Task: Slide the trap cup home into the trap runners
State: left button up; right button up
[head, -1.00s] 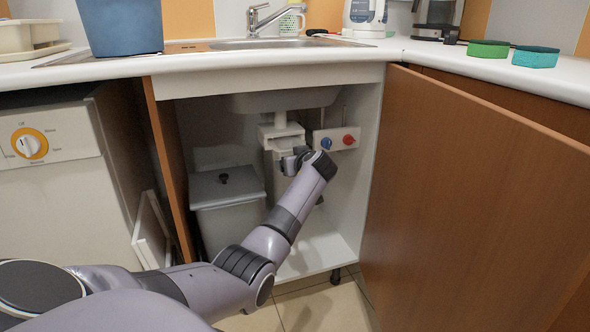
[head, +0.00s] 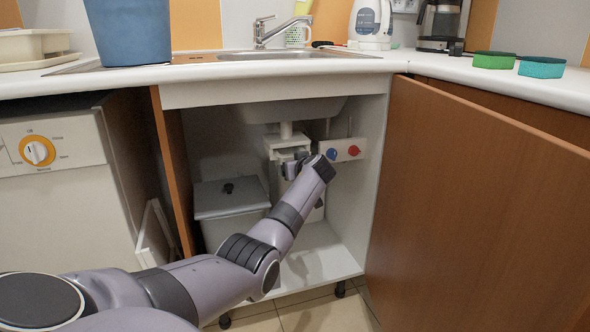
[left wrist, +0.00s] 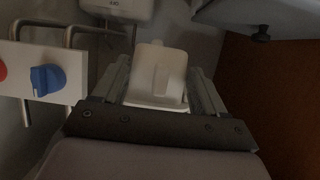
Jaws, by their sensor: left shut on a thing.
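The trap cup (left wrist: 160,72) is a white block with a raised tab, held between the two fingers of my left gripper (left wrist: 158,85) in the left wrist view. In the head view my left gripper (head: 291,169) is inside the open cabinet, just below the white trap housing (head: 286,140) under the sink. The cup is mostly hidden there behind the gripper. I cannot make out the runners clearly, nor tell whether the cup touches them. My right gripper is not in view.
A valve board with a blue knob (head: 332,153) and a red knob (head: 355,150) is close to the right of the gripper. A lidded bin (head: 229,200) stands to the left. The open cabinet door (head: 470,190) bounds the right side.

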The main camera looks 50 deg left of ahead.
pick_arm(q)
jog(key=o, duration=1.4)
jog(key=p+v, duration=0.3)
jog(key=v, duration=0.4)
jog(key=shift+p, duration=0.4)
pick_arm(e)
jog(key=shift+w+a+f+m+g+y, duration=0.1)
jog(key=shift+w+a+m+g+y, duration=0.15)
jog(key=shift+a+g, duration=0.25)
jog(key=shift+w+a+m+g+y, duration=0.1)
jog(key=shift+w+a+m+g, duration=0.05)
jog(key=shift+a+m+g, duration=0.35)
pick_arm(q)
jog(key=shift+d, duration=0.1)
